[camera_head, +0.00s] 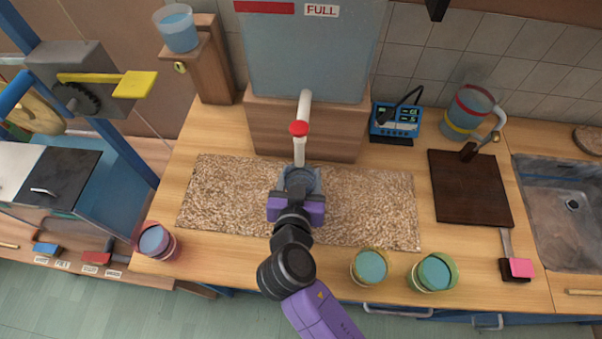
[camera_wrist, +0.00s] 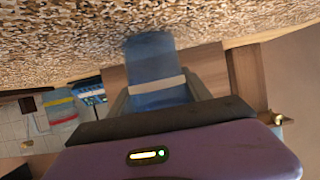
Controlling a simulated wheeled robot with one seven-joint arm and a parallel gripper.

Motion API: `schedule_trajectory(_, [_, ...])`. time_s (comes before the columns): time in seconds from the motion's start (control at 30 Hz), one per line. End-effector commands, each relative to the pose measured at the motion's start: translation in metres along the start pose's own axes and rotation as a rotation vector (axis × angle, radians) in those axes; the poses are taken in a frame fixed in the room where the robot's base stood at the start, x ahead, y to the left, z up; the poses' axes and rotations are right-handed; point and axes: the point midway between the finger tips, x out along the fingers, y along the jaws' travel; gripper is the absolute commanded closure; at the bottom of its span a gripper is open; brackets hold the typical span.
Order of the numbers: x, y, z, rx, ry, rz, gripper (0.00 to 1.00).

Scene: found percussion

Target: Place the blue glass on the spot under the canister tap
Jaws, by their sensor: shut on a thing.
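The blue glass (camera_wrist: 150,60) is between the fingers of my gripper (camera_wrist: 158,98) in the wrist view, with a pale band around it. The wrist picture looks upside down, and the glass reaches up to the speckled mat there. I cannot tell whether it touches the mat. In the head view my gripper (camera_head: 297,190) is shut on the glass just in front of the tap's spout and mostly hides it. The canister tap (camera_head: 299,129) has a red part and a pale spout. It comes from the large canister (camera_head: 308,55). The spot under it is hidden.
The speckled mat (camera_head: 215,200) is clear on both sides. The canister stands on a wooden block (camera_head: 335,130). A blue device (camera_head: 396,121), a banded pitcher (camera_head: 465,112) and a dark board (camera_head: 470,190) are at right. Cups (camera_head: 369,267) stand along the front edge.

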Motion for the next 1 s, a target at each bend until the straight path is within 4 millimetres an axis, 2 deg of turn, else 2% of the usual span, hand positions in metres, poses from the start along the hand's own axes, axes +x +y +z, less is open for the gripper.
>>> schedule_trajectory(0.23, [0.002, 0.000, 0.004, 0.000, 0.001, 0.001, 1.00])
schedule_trajectory(0.27, [0.001, 0.000, 0.003, 0.000, 0.000, 0.001, 0.37])
schedule_trajectory(0.33, [0.001, 0.000, 0.002, 0.000, 0.000, 0.001, 0.24])
schedule_trajectory(0.37, [0.001, 0.000, 0.002, 0.000, 0.000, 0.001, 0.21])
schedule_trajectory(0.77, [-0.001, 0.000, -0.002, 0.000, 0.000, 0.000, 0.21])
schedule_trajectory(0.87, [-0.013, 0.000, 0.002, -0.001, 0.000, -0.001, 0.21])
schedule_trajectory(1.0, [-0.041, 0.000, 0.002, -0.001, 0.001, -0.002, 0.21])
